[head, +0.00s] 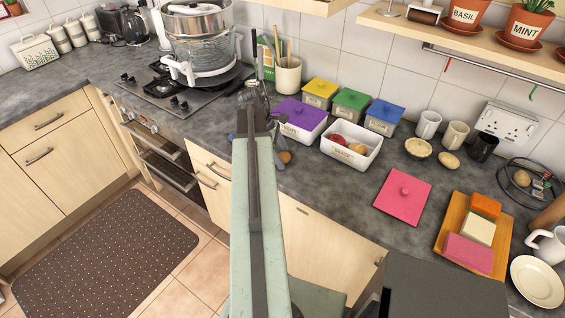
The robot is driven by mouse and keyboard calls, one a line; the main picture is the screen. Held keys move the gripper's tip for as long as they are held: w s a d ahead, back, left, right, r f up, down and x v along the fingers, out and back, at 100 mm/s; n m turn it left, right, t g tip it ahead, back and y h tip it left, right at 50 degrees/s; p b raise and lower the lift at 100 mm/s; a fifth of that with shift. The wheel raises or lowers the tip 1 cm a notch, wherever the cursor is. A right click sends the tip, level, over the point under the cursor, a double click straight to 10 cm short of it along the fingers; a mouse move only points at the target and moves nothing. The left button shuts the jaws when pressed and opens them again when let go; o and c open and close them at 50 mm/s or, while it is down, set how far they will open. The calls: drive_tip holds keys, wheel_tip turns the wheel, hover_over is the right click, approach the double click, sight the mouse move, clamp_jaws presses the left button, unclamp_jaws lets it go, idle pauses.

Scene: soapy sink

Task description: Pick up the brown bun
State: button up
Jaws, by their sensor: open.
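A small round brown thing (285,157), which looks like the brown bun, sits on the grey worktop just right of my arm, in front of the purple-lidded box. A second, paler tan oval (448,161), like a roll, lies further right beside a small tart. My gripper (262,112) is at the far end of my pale green arm, over the worktop left of the purple-lidded box. It is open, with nothing seen in it. The brown thing appears apart from it, on its near right side. My arm hides part of the worktop there, and the fingertips are hard to make out.
A purple-lidded box (301,113) and an open white box (351,145) holding fruit stand close on the right. A utensil pot (288,76) and hob with steamer (200,85) are behind and left. A pink lid (403,196) and wooden board (455,220) lie right.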

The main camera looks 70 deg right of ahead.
drive_tip(key=c, duration=1.4)
drive_tip(key=shift+r, duration=0.2)
